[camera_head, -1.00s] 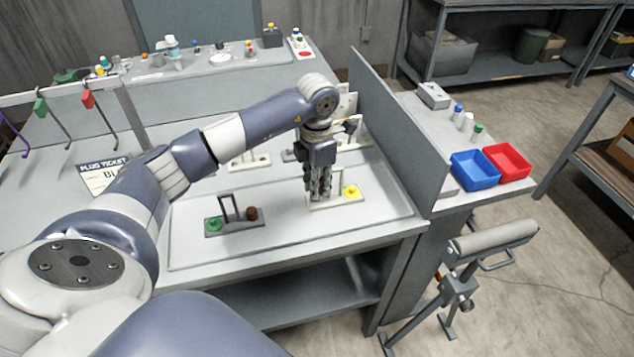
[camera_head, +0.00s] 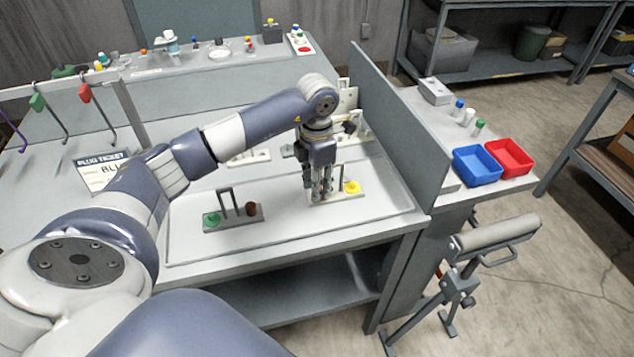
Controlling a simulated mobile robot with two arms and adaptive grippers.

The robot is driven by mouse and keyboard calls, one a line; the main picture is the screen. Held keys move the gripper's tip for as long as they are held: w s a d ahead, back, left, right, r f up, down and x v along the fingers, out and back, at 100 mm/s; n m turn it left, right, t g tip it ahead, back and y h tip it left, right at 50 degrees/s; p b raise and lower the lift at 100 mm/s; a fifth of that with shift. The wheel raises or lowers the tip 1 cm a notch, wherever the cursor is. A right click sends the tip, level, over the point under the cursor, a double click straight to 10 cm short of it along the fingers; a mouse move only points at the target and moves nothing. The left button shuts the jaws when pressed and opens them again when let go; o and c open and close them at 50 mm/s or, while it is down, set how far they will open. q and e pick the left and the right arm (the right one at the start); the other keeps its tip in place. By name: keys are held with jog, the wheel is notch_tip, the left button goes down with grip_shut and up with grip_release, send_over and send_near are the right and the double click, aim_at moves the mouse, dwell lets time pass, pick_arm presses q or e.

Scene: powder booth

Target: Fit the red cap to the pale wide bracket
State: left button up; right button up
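The pale wide bracket (camera_head: 355,194) lies in the tray on the bench, with a yellow cap (camera_head: 352,187) at its right end and a thin upright in its middle. My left gripper (camera_head: 319,197) points straight down over the bracket's left end, its fingertips close to the bracket. The fingers hide that end. Two dark fingers show, but I cannot tell whether anything is between them. I cannot make out the red cap. My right gripper is not in view.
A grey bracket (camera_head: 233,219) with a green cap (camera_head: 213,219) and a brown cap (camera_head: 251,209) lies to the left. More pale brackets stand behind my gripper. A grey partition (camera_head: 400,130) rises to the right. Blue (camera_head: 477,166) and red (camera_head: 509,158) bins stand beyond it.

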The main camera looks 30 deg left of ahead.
pick_arm(q)
jog(key=shift+r, duration=0.3)
notch_tip(320, 180, up, 11)
jog(key=shift+r, duration=0.2)
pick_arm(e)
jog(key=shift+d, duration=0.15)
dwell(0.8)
